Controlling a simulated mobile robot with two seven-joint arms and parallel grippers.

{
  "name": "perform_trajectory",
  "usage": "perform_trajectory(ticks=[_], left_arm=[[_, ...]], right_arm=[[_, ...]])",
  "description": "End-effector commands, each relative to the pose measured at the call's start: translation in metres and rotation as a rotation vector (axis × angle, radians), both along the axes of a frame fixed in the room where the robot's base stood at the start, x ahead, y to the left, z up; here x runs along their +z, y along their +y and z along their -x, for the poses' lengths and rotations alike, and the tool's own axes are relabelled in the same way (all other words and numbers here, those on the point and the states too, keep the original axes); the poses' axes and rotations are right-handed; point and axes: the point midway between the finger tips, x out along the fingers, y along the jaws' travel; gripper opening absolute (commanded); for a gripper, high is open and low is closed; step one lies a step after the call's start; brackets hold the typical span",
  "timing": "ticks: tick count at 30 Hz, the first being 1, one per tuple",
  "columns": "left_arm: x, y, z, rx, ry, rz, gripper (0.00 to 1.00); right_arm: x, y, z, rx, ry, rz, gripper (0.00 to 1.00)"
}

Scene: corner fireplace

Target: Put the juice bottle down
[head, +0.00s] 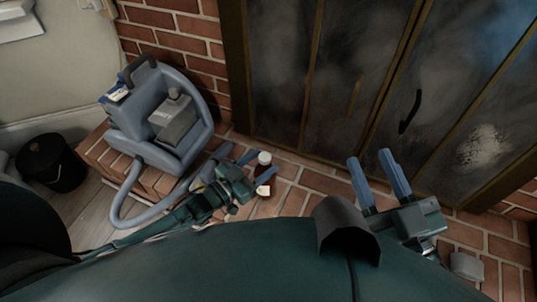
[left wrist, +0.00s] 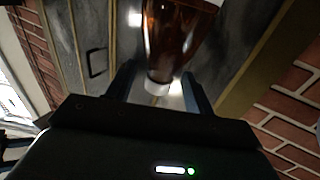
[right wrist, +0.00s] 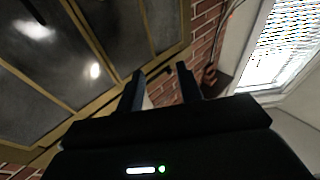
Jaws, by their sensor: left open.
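The juice bottle (head: 265,175), red-brown with a white cap and a pale label, appears to stand on the brick hearth in front of the dark doors. My left gripper (head: 236,154) is open just left of the bottle in the head view. In the left wrist view the amber bottle (left wrist: 178,38) shows between and beyond the open fingers, with its white cap toward the gripper. I cannot tell whether a finger touches it. My right gripper (head: 371,160) is open and empty above the hearth, right of the bottle; its spread fingers also show in the right wrist view (right wrist: 168,80).
A blue-grey machine (head: 170,125) with a hose (head: 121,205) stands left of the bottle. A black bucket (head: 52,163) is on the floor at far left. The fireplace doors (head: 340,90) rise behind. Some bare brick (head: 315,182) lies between the bottle and my right gripper.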

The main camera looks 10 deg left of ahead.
Motion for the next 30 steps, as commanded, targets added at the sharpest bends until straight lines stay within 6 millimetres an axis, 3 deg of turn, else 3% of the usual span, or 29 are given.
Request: perform_trajectory(ticks=[6,12,30], left_arm=[[0.002,0.029,0.04,0.001,0.002,-0.002,0.53],[0.001,0.045,0.063,0.001,0.002,-0.001,0.53],[0.0,0.05,0.069,0.001,-0.001,0.001,0.53]], right_arm=[[0.006,-0.003,-0.001,-0.022,-0.01,0.04,0.36],[0.005,-0.004,-0.002,-0.028,-0.01,0.062,0.36],[0.004,-0.005,-0.001,-0.033,-0.015,0.069,0.36]])
